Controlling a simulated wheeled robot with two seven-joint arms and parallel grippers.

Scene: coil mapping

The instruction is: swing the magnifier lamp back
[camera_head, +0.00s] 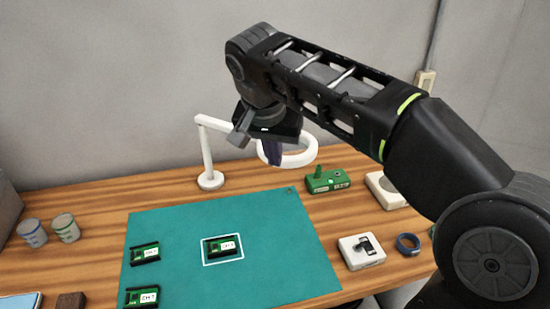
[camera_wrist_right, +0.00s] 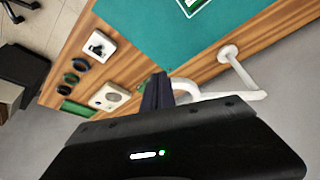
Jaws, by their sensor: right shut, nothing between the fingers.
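The white magnifier lamp (camera_head: 210,181) stands on the table behind the mat, with an upright post and a top arm reaching right to its ring head (camera_head: 305,158). My right gripper (camera_head: 272,153) is shut and empty, pointing down at the left side of the ring head and covering part of it. In the right wrist view the closed fingers (camera_wrist_right: 157,92) are beside the lamp's ring (camera_wrist_right: 184,90), which is partly hidden by my gripper body. I cannot tell whether the fingers touch the ring. My left gripper is not in view.
A teal mat (camera_head: 285,270) holds several green boards, one (camera_head: 222,248) inside a white outline. A green device (camera_head: 328,181), a white box (camera_head: 361,251) and a blue ring (camera_head: 407,243) lie to the right. Two cups (camera_head: 66,228) stand left. A wall is behind.

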